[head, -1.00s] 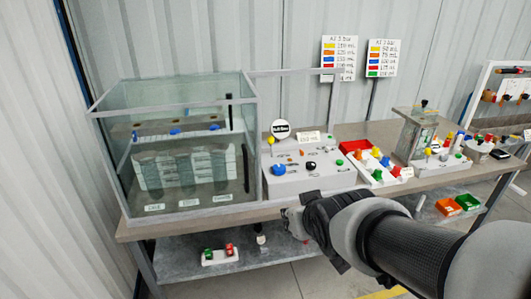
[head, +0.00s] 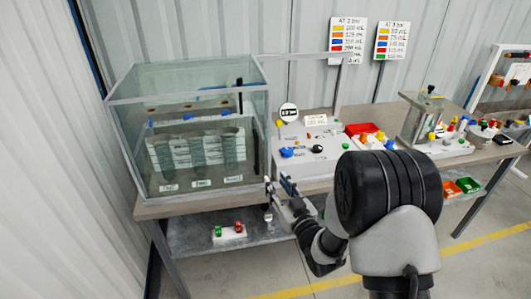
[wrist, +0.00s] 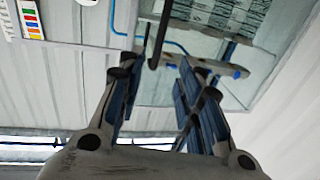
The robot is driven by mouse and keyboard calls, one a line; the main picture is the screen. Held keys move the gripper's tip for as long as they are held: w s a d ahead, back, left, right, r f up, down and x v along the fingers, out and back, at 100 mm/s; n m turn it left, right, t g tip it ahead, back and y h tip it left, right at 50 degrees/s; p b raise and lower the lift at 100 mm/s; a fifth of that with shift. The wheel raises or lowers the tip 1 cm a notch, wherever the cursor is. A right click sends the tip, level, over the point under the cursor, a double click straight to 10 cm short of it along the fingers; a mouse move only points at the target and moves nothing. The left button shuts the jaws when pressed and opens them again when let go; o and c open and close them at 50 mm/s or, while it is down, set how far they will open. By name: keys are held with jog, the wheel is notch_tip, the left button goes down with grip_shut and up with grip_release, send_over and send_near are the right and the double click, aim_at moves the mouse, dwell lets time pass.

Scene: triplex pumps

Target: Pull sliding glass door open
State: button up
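The glass tank (head: 190,90) stands at the left end of the bench in the head view, with a clear front pane. A black vertical bar handle (head: 256,150) is at the right end of that front pane. A dark bar also shows in the wrist view (wrist: 159,38), beyond and between my fingertips. My gripper (head: 278,183) is just below and right of the handle, near the bench's front edge. Its fingers are spread apart and empty in the wrist view (wrist: 156,75). No contact with the handle is visible. The pane looks closed, but its exact position is hard to tell.
A grey control box (head: 310,153) with coloured knobs stands right of the tank. Red and green valves (head: 229,230) sit on the lower shelf (head: 195,236). A corrugated wall (head: 40,180) rises at the left. The floor before the bench is free.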

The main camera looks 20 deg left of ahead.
aim_at(258, 155)
jog(key=b+x, duration=0.2)
jog(key=x, duration=1.4)
jog(key=shift+w+a, duration=0.2)
jog(key=shift+c, duration=0.6)
grip_shut()
